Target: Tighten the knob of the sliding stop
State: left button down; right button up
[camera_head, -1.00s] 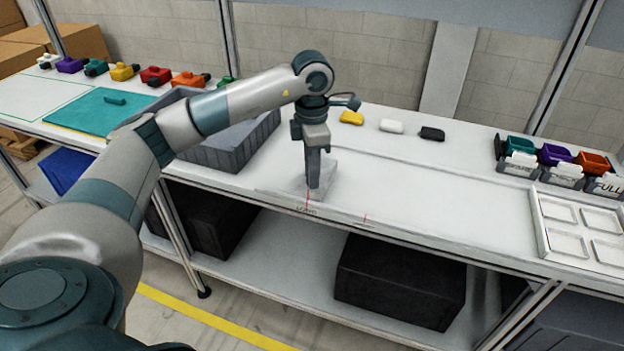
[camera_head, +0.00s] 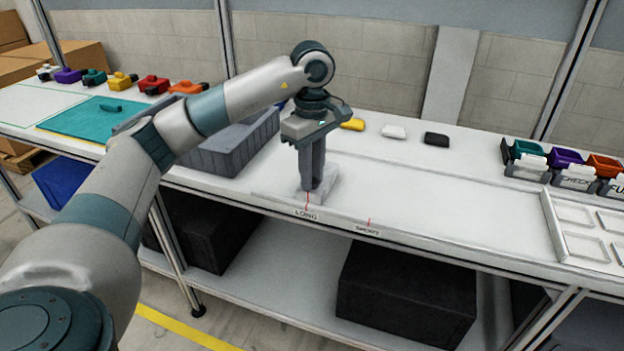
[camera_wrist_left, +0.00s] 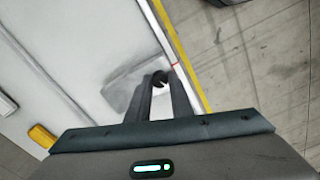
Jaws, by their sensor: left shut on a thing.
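The sliding stop (camera_head: 328,187) is a pale grey block on the bench near its front edge, at the LONG mark (camera_head: 306,213). In the left wrist view the stop (camera_wrist_left: 122,88) lies beside my fingertips. My left gripper (camera_head: 312,186) points straight down at the stop. The left wrist view shows its fingers closed around a small dark round knob (camera_wrist_left: 160,77). The fingers hide most of the knob, and in the head view they cover it. My right gripper is in neither view.
A SHORT mark (camera_head: 368,229) lies right of the stop. A grey bin (camera_head: 235,146) stands behind my left arm. Yellow, white (camera_head: 394,132) and black pieces lie at the back. A white compartment tray (camera_head: 553,229) is at the right. The bench between is clear.

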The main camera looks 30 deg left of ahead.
pick_arm(q)
jog(key=shift+r+m+b, duration=0.1)
jog(key=shift+m+b, duration=0.8)
jog(key=shift+m, duration=1.5)
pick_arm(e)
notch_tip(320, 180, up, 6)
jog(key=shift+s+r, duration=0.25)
pick_arm(q)
jog(key=c, duration=1.6)
grip_release()
